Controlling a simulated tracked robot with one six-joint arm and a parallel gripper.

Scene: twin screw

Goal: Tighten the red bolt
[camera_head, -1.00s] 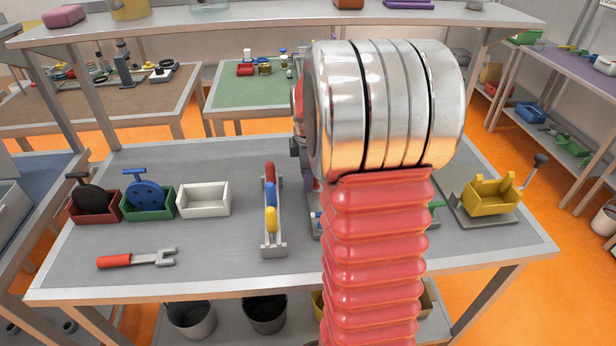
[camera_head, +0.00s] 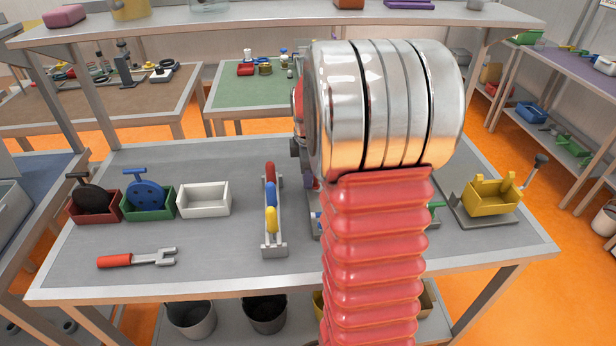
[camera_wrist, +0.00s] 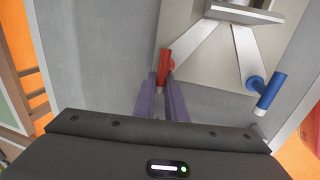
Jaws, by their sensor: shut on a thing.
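In the wrist view the red bolt (camera_wrist: 164,66) sits at the end of a pale metal arm on a light plate. My gripper (camera_wrist: 163,80) has its purple fingers shut on the lower part of the red bolt. A blue bolt (camera_wrist: 269,91) stands at the end of a second pale arm to the right, apart from my fingers. In the head view my own arm covers most of the fixture, so the red bolt and my fingertips are hidden there.
On the bench (camera_head: 130,275), a red-handled wrench (camera_head: 137,259) lies at the front left. A rack (camera_head: 273,222) of coloured handles stands left of my arm. Red, green (camera_head: 149,208) and white (camera_head: 204,201) boxes sit further left. A yellow device (camera_head: 490,199) stands at right.

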